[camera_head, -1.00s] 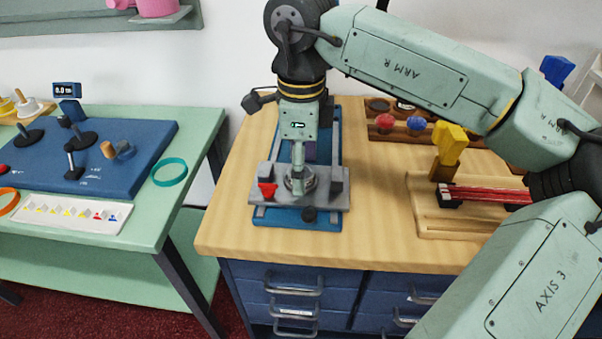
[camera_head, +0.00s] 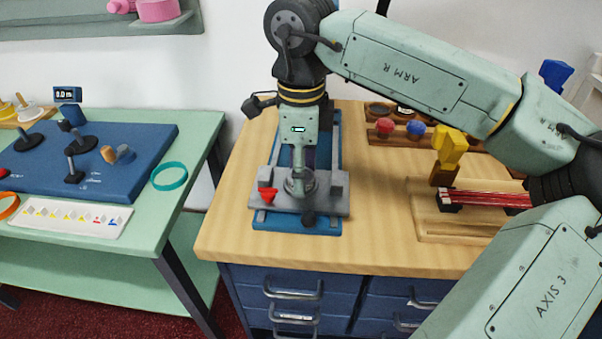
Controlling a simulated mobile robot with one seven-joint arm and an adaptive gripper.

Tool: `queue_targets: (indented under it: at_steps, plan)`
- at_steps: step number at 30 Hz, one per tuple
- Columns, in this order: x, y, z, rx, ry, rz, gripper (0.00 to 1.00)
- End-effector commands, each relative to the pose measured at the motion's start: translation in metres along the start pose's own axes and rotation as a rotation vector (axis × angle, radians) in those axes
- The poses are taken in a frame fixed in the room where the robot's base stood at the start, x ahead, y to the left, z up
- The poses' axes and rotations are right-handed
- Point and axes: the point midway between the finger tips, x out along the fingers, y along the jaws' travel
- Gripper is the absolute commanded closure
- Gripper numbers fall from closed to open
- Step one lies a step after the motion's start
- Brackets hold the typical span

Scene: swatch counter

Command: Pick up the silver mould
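A round silver-grey metal piece (camera_head: 300,184), which looks like the silver mould, sits on the grey plate (camera_head: 328,206) of a blue-based fixture (camera_head: 300,226) on the wooden worktop. My gripper (camera_head: 298,172) points straight down over it, its lower end at or just above the piece. The gripper partly hides the piece's middle and far side. I cannot tell whether the fingers touch it, or whether they are open or shut.
Right of the fixture, a wooden stand holds a yellow-handled tool (camera_head: 449,143) and red rods (camera_head: 490,198). Behind it is a rack with a red ball (camera_head: 384,125) and a blue ball (camera_head: 416,128). Bare worktop (camera_head: 375,215) lies between. A green table (camera_head: 140,225) stands left.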

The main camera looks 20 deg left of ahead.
Motion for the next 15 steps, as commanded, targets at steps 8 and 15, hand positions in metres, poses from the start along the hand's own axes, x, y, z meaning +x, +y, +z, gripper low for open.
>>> queue_targets:
  at_steps: [8, 15]
  plan:
    - [-0.016, 0.0, 0.0, 0.001, 0.0, -0.003, 0.96]
    - [-0.035, 0.027, 0.001, -0.002, 0.002, -0.003, 0.96]
